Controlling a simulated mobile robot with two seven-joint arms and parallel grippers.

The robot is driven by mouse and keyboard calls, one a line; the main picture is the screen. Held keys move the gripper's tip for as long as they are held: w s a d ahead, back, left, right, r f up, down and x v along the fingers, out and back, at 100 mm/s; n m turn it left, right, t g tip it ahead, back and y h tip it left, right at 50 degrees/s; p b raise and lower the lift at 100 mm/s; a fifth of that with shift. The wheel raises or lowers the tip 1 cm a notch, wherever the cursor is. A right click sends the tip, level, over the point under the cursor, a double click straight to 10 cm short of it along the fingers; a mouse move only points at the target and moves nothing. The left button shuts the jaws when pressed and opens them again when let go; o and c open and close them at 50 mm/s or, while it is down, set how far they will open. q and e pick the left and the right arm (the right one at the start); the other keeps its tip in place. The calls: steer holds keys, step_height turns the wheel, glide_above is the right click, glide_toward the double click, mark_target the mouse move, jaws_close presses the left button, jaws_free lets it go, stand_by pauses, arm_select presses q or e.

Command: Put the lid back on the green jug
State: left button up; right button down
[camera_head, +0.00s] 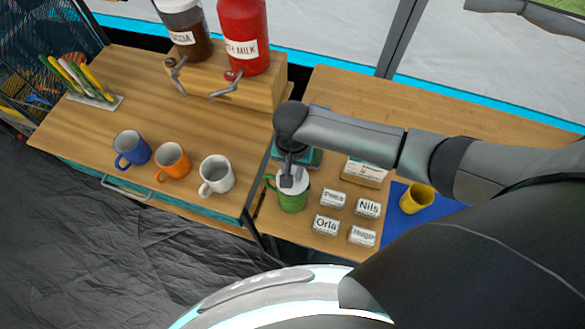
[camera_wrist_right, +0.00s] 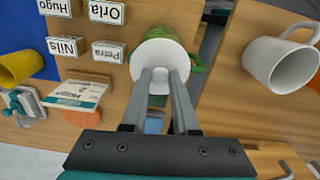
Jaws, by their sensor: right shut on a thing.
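The green jug (camera_head: 292,201) stands upright near the left edge of the right-hand table, its handle towards the left in the head view. A white round lid (camera_head: 302,181) covers its mouth; it also shows in the right wrist view (camera_wrist_right: 160,47), with the jug's green handle (camera_wrist_right: 196,63) beside it. My right gripper (camera_head: 287,182) points down from above and is shut on the lid; its fingers (camera_wrist_right: 166,76) meet at the lid's middle in the wrist view. I cannot tell whether the lid is fully seated on the rim. My left gripper is not in view.
Several name blocks (camera_head: 326,225) and a box (camera_head: 365,172) are right of the jug. A yellow mug (camera_head: 416,198) is on a blue mat (camera_head: 398,232). A white mug (camera_head: 216,176), orange mug (camera_head: 172,161) and blue mug (camera_head: 131,149) stand on the left counter.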

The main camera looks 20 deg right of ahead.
steer(key=shift+f+p, duration=0.15)
steer(key=shift+p, duration=0.9)
stand_by(1.8)
stand_by(0.3)
steer(key=shift+c, duration=0.6)
jaws_free()
step_height(320, 180, up, 5)
steer(key=p, duration=0.5)
steer(key=shift+f+p, duration=0.1)
steer(key=shift+p, duration=0.25)
steer(key=shift+r, duration=1.1)
